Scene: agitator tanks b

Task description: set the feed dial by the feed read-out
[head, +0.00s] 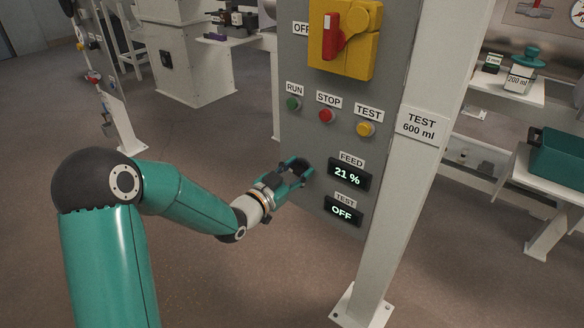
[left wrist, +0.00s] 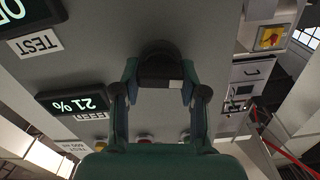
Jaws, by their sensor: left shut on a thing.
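The feed read-out (head: 347,176) on the grey panel shows 21 % under a FEED label. It also shows upside down in the left wrist view (left wrist: 78,104). The feed dial (left wrist: 160,72) is a dark round knob with a small pale mark, on the panel beside the read-out. My left gripper (head: 301,171) is at the panel, left of the read-out, with its fingers on either side of the dial, shut on it. In the head view the gripper mostly hides the dial. My right gripper is not in view.
Below is a TEST read-out (head: 343,211) showing OFF. Above are a green RUN button (head: 293,104), a red STOP button (head: 326,115), a yellow TEST button (head: 366,129) and a yellow switch box with a red handle (head: 334,37). A white post (head: 405,165) stands right of the panel.

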